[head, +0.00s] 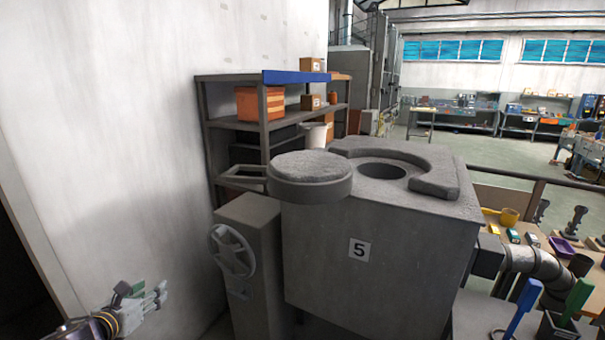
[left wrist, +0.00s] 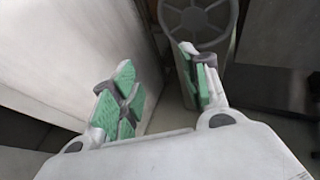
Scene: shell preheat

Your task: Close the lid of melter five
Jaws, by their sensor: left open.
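Melter five (head: 378,265) is a grey box furnace with a "5" plate on its front. Its round lid (head: 310,172) is swung out to the left, so the dark round opening (head: 382,171) on top is uncovered. A bar handle (head: 240,178) sticks out to the left of the lid. A grey post with a handwheel (head: 232,250) stands at the melter's left side. My left gripper (head: 158,294) is open and empty, low at the left and apart from the handle and wheel. In the left wrist view, its green-padded fingers (left wrist: 158,92) are spread, with the wheel (left wrist: 198,25) beyond them. My right gripper is not in view.
A white wall (head: 150,130) rises close on the left. A shelf (head: 230,120) with boxes stands behind the melter. At the right are a pipe (head: 530,265), a table with small tools, and blue and green handles (head: 522,308).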

